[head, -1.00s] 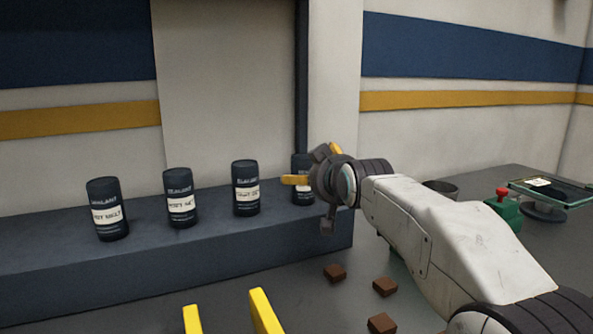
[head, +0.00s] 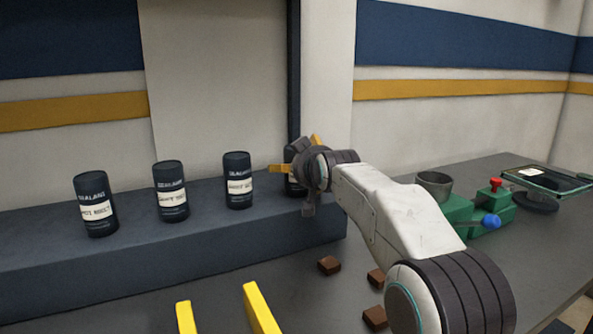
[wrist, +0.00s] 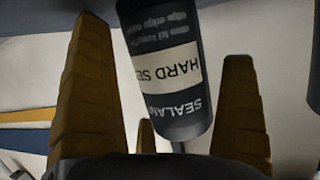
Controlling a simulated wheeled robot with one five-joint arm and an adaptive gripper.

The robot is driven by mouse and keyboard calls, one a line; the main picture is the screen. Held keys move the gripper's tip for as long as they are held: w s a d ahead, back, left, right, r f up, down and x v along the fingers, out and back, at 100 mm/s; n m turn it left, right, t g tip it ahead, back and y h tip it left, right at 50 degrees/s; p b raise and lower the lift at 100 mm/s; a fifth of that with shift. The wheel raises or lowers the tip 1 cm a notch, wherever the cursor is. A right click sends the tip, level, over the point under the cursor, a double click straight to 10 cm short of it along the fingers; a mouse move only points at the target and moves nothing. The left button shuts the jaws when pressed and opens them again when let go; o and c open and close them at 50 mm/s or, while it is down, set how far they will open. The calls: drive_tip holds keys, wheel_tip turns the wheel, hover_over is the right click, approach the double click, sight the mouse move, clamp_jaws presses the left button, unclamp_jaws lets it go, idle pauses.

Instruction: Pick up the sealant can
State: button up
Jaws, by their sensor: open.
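Several dark sealant cans with white labels stand in a row on a raised dark ledge (head: 150,255): the left can (head: 95,205), the second can (head: 170,192), the third can (head: 238,182) and the rightmost can (head: 291,186). The rightmost is largely hidden behind my gripper (head: 296,170). In the wrist view a sealant can (wrist: 165,75) appears upside down, its label reading "HARD SE…". It lies between my open, yellow-brown fingers, with gaps visible on both sides. I cannot tell how deep it sits between them.
Small brown blocks (head: 329,265) lie on the grey table below the ledge. A grey cup (head: 434,186), a green fixture (head: 470,215) with red and blue knobs, and a tray-like device (head: 548,181) stand at right. Two yellow bars (head: 262,308) rise at the bottom edge.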

drive_tip(key=c, duration=1.2)
